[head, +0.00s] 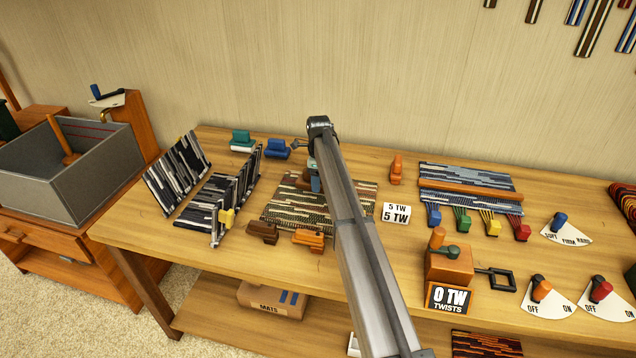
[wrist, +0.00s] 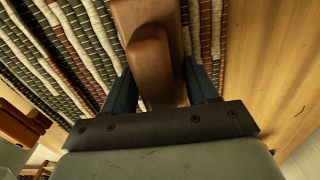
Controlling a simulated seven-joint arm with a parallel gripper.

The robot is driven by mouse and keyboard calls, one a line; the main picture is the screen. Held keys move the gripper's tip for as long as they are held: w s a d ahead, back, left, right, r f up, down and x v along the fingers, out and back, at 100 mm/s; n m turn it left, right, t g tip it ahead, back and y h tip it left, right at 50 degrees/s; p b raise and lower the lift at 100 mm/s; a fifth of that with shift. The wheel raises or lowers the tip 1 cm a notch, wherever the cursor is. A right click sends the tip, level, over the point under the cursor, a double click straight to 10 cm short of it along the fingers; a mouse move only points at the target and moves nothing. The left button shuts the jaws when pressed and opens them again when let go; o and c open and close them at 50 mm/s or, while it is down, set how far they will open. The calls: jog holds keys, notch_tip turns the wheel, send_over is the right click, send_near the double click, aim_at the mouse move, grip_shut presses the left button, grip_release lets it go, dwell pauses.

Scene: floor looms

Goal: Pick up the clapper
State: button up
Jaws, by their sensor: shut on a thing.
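A brown wooden piece (wrist: 150,52), which I take to be the clapper, is between the blue fingers of my gripper (wrist: 163,85) in the wrist view. My gripper is shut on it. Its lower part is hidden behind the gripper's dark front plate. In the head view my gripper (head: 315,181) is over the green and brown striped mat (head: 284,203), largely hidden by my arm. I cannot tell whether the wooden piece is touching the mat.
A brown block (head: 263,231) and an orange block (head: 309,239) lie at the mat's front edge. A grey bin (head: 110,165) is far left.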

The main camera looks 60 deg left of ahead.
jog(key=shift+r, duration=0.1)
notch_tip(320, 180, up, 8)
jog(key=shift+f, duration=0.1)
jog(key=shift+s+a+r, duration=0.2)
jog(key=shift+s+r, duration=0.25)
jog(key=shift+s, duration=0.1)
jog(key=shift+s+a+r, duration=0.2)
jog(key=shift+s+r, duration=0.25)
jog(key=shift+s, duration=0.05)
jog(key=s+d+n, duration=0.1)
jog(key=s+d, duration=0.2)
jog(key=s, duration=0.4)
send_near(297, 217)
jog(key=shift+a+f, duration=0.1)
jog(key=shift+f, duration=2.3)
jog(key=shift+f, duration=0.65)
jog(key=shift+r, duration=0.15)
jog(key=shift+r, duration=3.4)
